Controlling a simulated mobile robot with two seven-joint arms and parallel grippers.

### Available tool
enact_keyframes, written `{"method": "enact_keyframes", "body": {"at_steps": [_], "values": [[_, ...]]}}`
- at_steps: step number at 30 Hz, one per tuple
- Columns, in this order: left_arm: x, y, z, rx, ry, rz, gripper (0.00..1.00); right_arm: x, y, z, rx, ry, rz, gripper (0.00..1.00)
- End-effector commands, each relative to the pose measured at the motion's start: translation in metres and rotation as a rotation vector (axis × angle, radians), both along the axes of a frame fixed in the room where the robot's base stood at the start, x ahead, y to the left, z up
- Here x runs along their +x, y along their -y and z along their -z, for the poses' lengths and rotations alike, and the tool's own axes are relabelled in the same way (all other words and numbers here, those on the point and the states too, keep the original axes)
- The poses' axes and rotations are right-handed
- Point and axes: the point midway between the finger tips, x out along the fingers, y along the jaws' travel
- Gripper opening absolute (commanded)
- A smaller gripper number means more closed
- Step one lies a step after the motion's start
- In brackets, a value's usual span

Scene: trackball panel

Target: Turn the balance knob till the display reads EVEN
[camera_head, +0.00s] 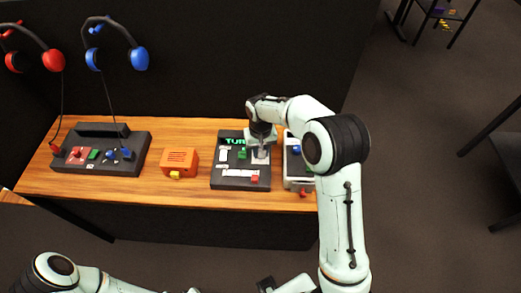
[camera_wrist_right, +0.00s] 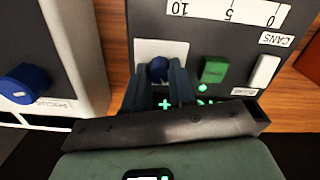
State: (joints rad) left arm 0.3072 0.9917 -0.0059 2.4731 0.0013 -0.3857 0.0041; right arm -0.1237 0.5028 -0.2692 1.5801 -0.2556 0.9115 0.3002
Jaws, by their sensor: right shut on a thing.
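The dark panel (camera_head: 228,183) stands on the wooden table under my right arm. Its display (camera_head: 236,141) shows green letters that begin with TUR; my right gripper hides the rest. In the right wrist view a dark blue knob (camera_wrist_right: 158,68) sits on a white plate (camera_wrist_right: 175,47) on the panel. No balance label is readable there. My right gripper (camera_wrist_right: 160,78) is shut on this knob, a finger at each side. It also shows in the head view (camera_head: 262,149), over the panel's right side. My left arm shows at the bottom left; its gripper is out of view.
Beside the knob are a green button (camera_wrist_right: 214,69) with a lit green lamp and a white switch (camera_wrist_right: 264,71). A pale box (camera_wrist_right: 85,40) with another blue knob (camera_wrist_right: 25,85) stands close by. An orange box (camera_head: 180,160) and a dark console (camera_head: 100,160) stand further left.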

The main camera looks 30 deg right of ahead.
Motion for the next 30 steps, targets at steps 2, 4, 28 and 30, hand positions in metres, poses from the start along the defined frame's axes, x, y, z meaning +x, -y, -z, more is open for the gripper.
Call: {"method": "enact_keyframes", "body": {"at_steps": [2,4,28,30], "values": [[0.0002,0.0001,-0.0003,0.000,0.000,0.000,0.00,0.0003,-0.0001,-0.0009,-0.001,0.001,0.056,0.00],[0.0004,0.0000,-0.0006,0.000,0.000,0.000,0.00,0.0004,-0.0004,-0.0010,0.000,0.001,0.111,0.00],[0.0021,0.0000,-0.0031,0.000,0.002,0.000,0.00,0.0003,0.0006,-0.0013,-0.001,0.002,0.457,0.00],[0.0021,0.0000,-0.0031,0.000,0.002,0.000,0.00,0.0003,0.0006,-0.0013,-0.001,0.002,0.458,0.00]]}}
